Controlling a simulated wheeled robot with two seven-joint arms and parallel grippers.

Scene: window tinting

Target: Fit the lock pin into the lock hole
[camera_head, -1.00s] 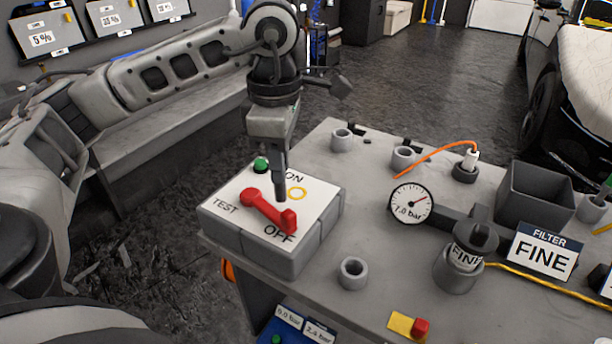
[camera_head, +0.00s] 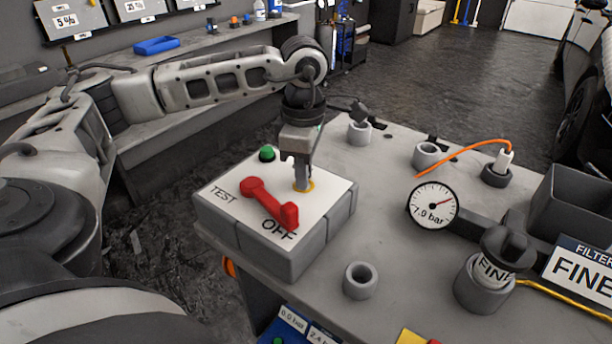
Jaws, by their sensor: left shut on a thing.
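My left gripper (camera_head: 303,178) points straight down over the grey switch box. It is shut on a slim thing, taken to be the lock pin, which the fingers almost wholly hide. The fingertips are at the yellow ring (camera_head: 311,187) that marks the lock hole on the box's white top. I cannot tell whether the pin's tip is inside the hole or just above it. My right gripper is not in view.
A green button (camera_head: 267,153) sits behind the lever. A pressure gauge (camera_head: 432,205), an empty holder cup (camera_head: 360,280) and a filter knob (camera_head: 508,247) stand to the right on the grey bench (camera_head: 400,165). The bench between box and gauge is clear.

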